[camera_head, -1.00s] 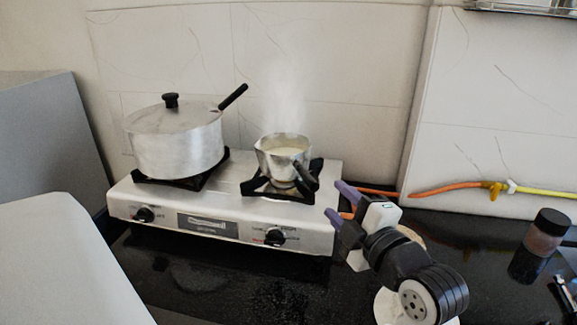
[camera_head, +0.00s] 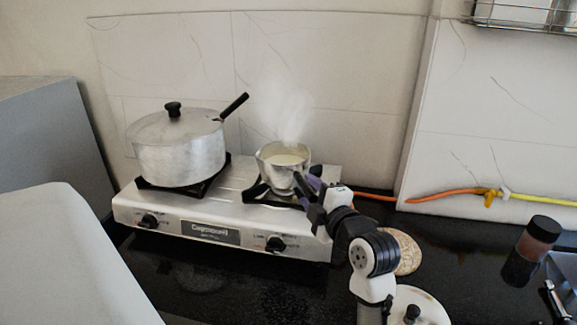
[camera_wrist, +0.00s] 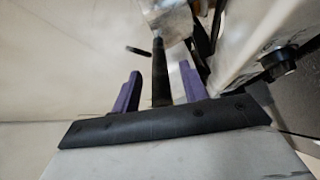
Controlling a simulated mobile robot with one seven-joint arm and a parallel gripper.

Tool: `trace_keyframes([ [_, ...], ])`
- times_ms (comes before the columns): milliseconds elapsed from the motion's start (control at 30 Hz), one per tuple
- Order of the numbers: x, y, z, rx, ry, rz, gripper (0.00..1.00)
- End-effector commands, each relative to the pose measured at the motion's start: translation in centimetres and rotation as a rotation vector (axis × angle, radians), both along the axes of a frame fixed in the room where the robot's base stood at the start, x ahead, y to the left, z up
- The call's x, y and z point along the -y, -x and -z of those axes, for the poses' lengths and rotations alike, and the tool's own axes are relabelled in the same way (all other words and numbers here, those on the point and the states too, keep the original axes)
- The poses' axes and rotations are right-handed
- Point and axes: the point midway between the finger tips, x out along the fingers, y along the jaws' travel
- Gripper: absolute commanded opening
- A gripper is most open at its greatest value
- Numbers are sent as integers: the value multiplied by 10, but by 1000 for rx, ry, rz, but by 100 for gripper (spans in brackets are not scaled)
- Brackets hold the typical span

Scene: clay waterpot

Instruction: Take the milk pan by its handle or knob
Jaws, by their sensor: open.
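The milk pan (camera_head: 280,172) is a small metal pan of white liquid, steaming on the right burner of the stove (camera_head: 240,205). Its dark handle points toward the front right, partly hidden by my gripper (camera_head: 311,187) in the head view. In the wrist view, the black handle (camera_wrist: 158,62) runs between the two purple fingers of my gripper (camera_wrist: 160,70), with gaps visible at both sides. The fingers are open around the handle. The pan's metal side (camera_wrist: 168,20) shows at the top.
A large lidded pot (camera_head: 180,152) with a black side handle stands on the left burner. An orange hose (camera_head: 440,194) runs along the wall. A round tan mat (camera_head: 409,252), a white lid (camera_head: 432,308) and a dark-capped jar (camera_head: 532,248) are on the right of the black counter.

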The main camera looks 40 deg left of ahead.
Motion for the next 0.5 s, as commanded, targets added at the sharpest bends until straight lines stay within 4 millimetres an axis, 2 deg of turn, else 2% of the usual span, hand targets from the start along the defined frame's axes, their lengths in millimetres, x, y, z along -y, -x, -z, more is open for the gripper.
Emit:
trace_keyframes([
  [133,-16,-5,0,-2,1,-1,44],
  [400,-18,-6,2,0,0,0,44],
  [500,-18,-6,2,0,0,0,31],
])
